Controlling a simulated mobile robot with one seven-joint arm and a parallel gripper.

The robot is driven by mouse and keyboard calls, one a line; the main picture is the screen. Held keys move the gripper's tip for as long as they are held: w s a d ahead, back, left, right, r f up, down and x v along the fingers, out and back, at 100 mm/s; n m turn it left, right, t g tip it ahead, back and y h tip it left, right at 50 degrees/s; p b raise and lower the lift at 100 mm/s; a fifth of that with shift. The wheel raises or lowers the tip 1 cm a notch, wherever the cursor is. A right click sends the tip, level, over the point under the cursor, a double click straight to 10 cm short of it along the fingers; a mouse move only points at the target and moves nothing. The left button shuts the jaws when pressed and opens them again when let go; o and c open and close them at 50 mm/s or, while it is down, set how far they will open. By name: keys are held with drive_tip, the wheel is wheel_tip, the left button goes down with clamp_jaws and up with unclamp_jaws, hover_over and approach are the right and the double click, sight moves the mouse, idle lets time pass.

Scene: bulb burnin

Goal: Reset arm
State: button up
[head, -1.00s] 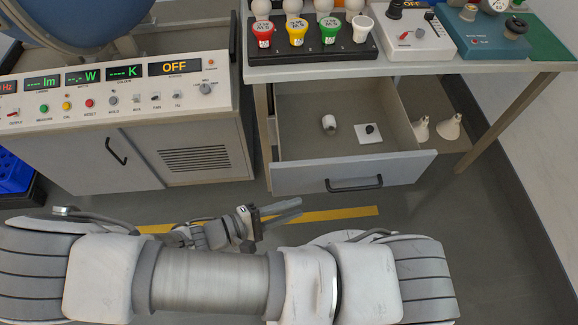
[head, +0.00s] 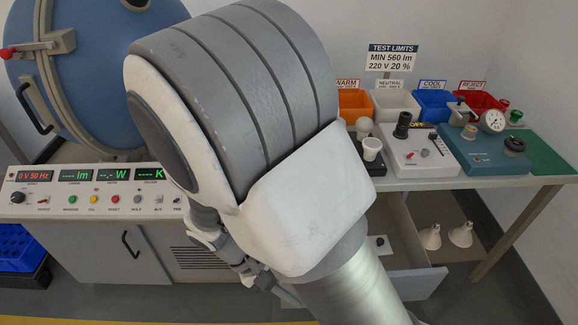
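My arm rises large through the middle of the head view and hides much of the bench. My gripper (head: 287,294) is low, partly behind my arm, in front of the cabinet and near the drawer; its fingers are mostly hidden, so I cannot tell whether it is open or shut. The drawer (head: 413,284) under the right bench is pulled out. A small dark item on a white piece (head: 379,242) shows inside it; the rest of the drawer is hidden by my arm.
The control panel (head: 95,190) is at left, below a blue round chamber (head: 85,85). Bins, including a blue one (head: 436,104), stand at the bench back. A white tester (head: 417,150) and teal tester (head: 485,150) stand before them. Two white lamps (head: 461,234) sit on the lower shelf.

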drive_tip(key=d+r+m+t+y+p, duration=0.2)
drive_tip(key=d+r, duration=0.2)
drive_tip(key=r, duration=0.6)
drive_tip(key=d+r+m+t+y+p, duration=0.2)
drive_tip(key=d+r+y, duration=0.1)
drive_tip(key=r, duration=0.7)
drive_tip(key=d+r+m+t+y+p, duration=0.1)
drive_tip(key=d+r, duration=0.4)
drive_tip(key=r, duration=0.6)
drive_tip(key=shift+s+d+m+t+y+p, duration=0.2)
drive_tip(key=shift+m+t+y+p, duration=0.2)
drive_tip(key=shift+t+y+p, duration=0.6)
